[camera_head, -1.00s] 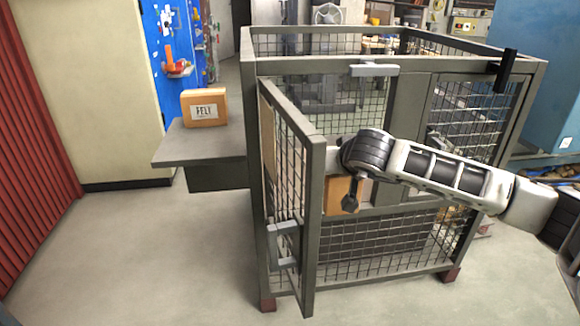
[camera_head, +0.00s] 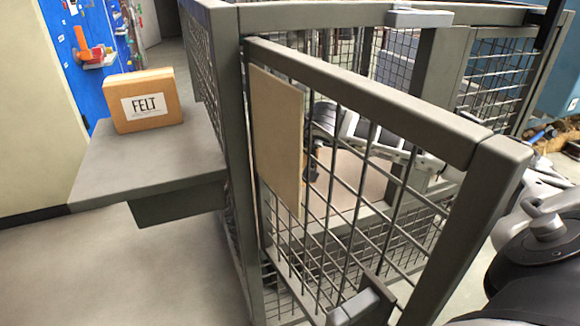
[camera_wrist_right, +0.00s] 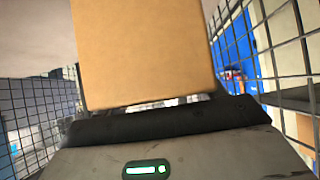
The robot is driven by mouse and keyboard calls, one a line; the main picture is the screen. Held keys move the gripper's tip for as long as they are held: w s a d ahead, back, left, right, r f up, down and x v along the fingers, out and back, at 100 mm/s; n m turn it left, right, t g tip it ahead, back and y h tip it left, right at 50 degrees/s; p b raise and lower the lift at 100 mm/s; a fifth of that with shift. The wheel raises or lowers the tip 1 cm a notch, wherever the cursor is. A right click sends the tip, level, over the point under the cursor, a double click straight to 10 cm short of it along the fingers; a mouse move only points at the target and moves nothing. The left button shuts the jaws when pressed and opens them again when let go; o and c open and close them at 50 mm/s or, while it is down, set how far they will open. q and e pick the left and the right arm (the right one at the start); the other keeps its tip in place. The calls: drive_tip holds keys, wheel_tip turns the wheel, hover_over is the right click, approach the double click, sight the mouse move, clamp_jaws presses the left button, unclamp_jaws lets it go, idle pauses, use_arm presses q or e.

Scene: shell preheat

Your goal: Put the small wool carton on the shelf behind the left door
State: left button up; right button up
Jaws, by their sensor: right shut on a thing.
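The plain brown carton (camera_wrist_right: 145,50) fills the upper middle of the right wrist view, with no label visible. My right gripper (camera_wrist_right: 150,118) is shut on it. In the head view my right arm reaches into the mesh cage, seen through the open left door (camera_head: 375,95). The gripper there is partly hidden by the door's mesh and a beige panel (camera_head: 276,140), and I cannot make out the carton. A pale flat surface (camera_head: 350,185) shows inside the cage behind the mesh. My left gripper is not in view.
A brown carton marked FELT (camera_head: 145,100) stands on a grey side ledge (camera_head: 150,165) left of the cage. The open door swings out towards me, with a handle (camera_head: 355,305) low on it. Mesh walls flank the right wrist. Floor at lower left is clear.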

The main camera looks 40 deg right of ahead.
wheel_tip(320, 180, down, 5)
drive_tip(key=shift+r+b, duration=0.1)
drive_tip(key=shift+b, duration=0.8)
drive_tip(key=shift+f, duration=0.4)
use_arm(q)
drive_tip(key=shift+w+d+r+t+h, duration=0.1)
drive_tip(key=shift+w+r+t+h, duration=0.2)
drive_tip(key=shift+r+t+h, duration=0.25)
use_arm(e)
drive_tip(key=shift+w, duration=0.1)
drive_tip(key=o, duration=1.2)
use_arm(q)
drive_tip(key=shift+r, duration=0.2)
use_arm(e)
drive_tip(key=shift+o, duration=0.2)
